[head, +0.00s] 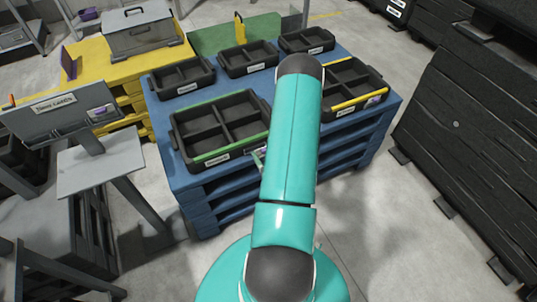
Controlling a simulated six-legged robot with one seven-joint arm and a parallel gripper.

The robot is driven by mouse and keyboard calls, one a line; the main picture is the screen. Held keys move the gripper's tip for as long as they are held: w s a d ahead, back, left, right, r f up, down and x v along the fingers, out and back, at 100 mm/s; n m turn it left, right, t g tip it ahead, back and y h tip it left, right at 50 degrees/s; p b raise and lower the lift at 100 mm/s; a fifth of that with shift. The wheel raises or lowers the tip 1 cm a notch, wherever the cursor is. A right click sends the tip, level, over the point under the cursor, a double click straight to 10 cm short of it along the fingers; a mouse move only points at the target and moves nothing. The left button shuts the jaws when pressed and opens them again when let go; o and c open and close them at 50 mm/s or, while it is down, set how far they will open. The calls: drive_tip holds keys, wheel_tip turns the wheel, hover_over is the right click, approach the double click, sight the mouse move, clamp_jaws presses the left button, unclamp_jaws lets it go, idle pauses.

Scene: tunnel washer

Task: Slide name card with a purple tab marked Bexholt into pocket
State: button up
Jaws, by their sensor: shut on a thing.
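My teal arm reaches out over the blue pallet and hides most of my gripper (258,159). A small part of it shows left of the arm, at the front right corner of the near-left black tray (222,128). It is shut on a small pale card with a purple patch (262,151), mostly hidden; its name cannot be read. That tray has a green front bar and a white label (216,158), too small to read. I cannot tell which holder is the pocket.
Three more black trays (248,57) stand at the back of the blue pallet (187,181). A grey sign stand (64,105) is at left, before a yellow pallet with a grey box (140,28). Dark stacked crates (470,120) stand at right. Floor is clear between.

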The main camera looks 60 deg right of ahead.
hover_over(254, 142)
drive_tip(key=v, duration=0.3)
drive_tip(key=shift+s+a+f, duration=0.1)
drive_tip(key=shift+s+f, duration=0.05)
drive_tip(key=shift+f, duration=2.65)
drive_tip(key=shift+f, duration=0.4)
drive_tip(key=shift+f, duration=0.45)
idle(0.7)
idle(0.4)
drive_tip(key=o, duration=1)
drive_tip(key=shift+o, duration=0.2)
drive_tip(key=v, duration=1.3)
drive_tip(key=shift+s, duration=0.4)
